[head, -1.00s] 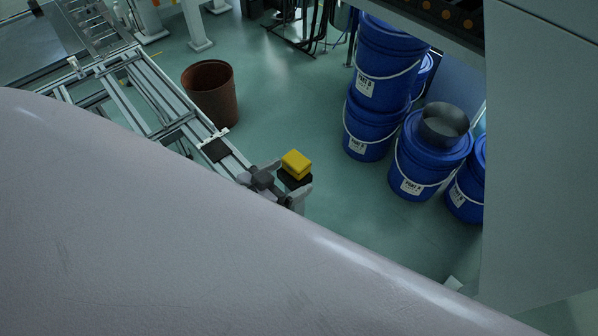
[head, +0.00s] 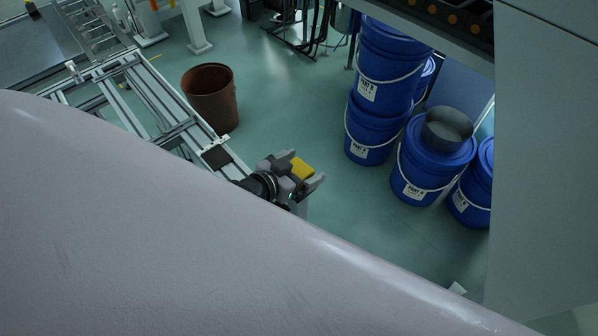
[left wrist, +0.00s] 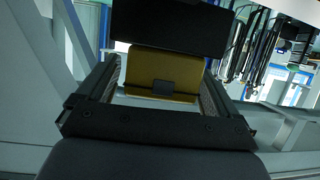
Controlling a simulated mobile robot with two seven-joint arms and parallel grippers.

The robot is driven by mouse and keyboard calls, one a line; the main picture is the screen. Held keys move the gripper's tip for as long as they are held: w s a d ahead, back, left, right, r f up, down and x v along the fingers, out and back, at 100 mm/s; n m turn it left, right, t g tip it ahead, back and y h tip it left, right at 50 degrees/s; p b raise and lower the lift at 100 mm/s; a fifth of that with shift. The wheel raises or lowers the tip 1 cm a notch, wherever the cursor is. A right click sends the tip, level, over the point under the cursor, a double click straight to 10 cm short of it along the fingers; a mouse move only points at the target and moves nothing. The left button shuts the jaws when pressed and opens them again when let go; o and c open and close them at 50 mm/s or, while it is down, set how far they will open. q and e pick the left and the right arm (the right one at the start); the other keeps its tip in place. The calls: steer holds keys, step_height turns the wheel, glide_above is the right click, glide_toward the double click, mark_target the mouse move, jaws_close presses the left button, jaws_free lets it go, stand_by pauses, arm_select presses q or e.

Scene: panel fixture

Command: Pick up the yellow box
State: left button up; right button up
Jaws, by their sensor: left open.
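The yellow box (head: 302,168) is near the middle of the head view, partly hidden by my left gripper (head: 306,167). The gripper is open, with one finger on each side of the box. In the left wrist view the yellow box (left wrist: 150,66) lies between the two fingers, with gaps at its sides, so it is not clamped. A small dark tab shows on its near face. A black block (left wrist: 168,25) adjoins the box at the top of that view. My right gripper is not in view.
A grey metal frame (head: 160,100) runs from upper left toward the gripper. A brown bin (head: 211,98) stands beside it. Several blue buckets (head: 375,100) stand at right, near a grey panel (head: 545,150). A large pale surface fills the lower left. Open floor (head: 290,90) lies between bin and buckets.

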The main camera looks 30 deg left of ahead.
arm_select(q)
steer(key=shift+w+d+f, duration=0.15)
steer(key=shift+w+f, duration=0.05)
steer(key=shift+w, duration=0.3)
steer(key=c, duration=1.1)
steer(key=shift+r, duration=0.2)
